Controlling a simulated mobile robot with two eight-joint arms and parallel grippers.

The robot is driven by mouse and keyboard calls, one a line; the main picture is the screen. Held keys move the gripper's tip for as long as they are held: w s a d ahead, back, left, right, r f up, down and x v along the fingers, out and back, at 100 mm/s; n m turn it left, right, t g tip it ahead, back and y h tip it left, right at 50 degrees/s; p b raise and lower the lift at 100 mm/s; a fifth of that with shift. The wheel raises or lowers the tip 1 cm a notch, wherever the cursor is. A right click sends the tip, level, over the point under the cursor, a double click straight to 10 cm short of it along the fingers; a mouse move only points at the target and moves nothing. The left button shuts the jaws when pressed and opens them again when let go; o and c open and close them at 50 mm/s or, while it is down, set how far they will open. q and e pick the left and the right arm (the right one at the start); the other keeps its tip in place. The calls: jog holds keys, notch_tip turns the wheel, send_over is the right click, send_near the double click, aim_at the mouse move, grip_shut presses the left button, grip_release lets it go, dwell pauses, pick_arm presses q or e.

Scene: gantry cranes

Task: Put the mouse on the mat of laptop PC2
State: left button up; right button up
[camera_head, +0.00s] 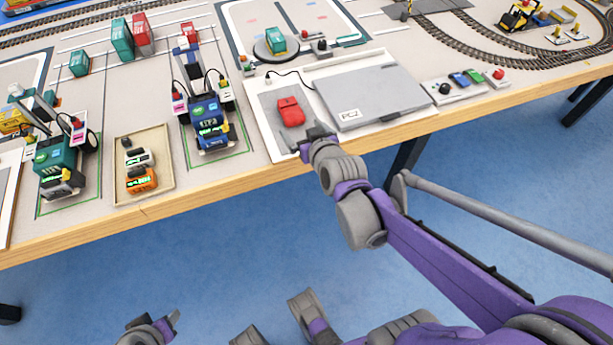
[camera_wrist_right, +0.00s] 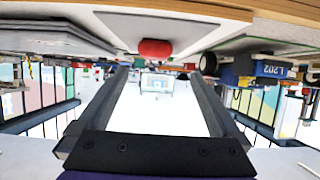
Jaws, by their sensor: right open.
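The red mouse (camera_head: 290,111) rests on the grey mat (camera_head: 271,97), just left of the closed grey laptop PC2 (camera_head: 375,95). Mat and laptop share a white board at the table's front. My right gripper (camera_head: 312,138) is open and empty at the mat's front edge, just in front of the mouse and apart from it. In the right wrist view, which looks upside down, the mouse (camera_wrist_right: 155,47) sits on the mat (camera_wrist_right: 125,28) beyond the spread fingers (camera_wrist_right: 157,88). My left gripper (camera_head: 165,325) is low at the bottom, away from the table; its jaws are unclear.
A black cable (camera_head: 283,73) runs behind the mat. A blue crane vehicle (camera_head: 209,125) stands left of the board, with a shallow tray (camera_head: 163,195) beyond it. The wooden table edge (camera_head: 200,190) is in front.

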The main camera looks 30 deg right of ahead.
jog(key=s+a+f+n+g+y, duration=0.1)
jog(key=s+a+f+g, duration=0.1)
jog(key=s, duration=0.4)
jog(key=s+a+f+g+y, duration=0.1)
jog(key=s+a+f+g, duration=0.2)
jog(key=s+a, duration=0.2)
jog(key=s+a+f+n+g, duration=0.1)
jog(key=s+a+f+g, duration=0.2)
jog(key=s, duration=0.5)
jog(key=shift+s+a+n+y, duration=0.3)
jog(key=shift+s+a+y, duration=0.1)
jog(key=shift+a, duration=0.35)
jog(key=shift+w, duration=0.1)
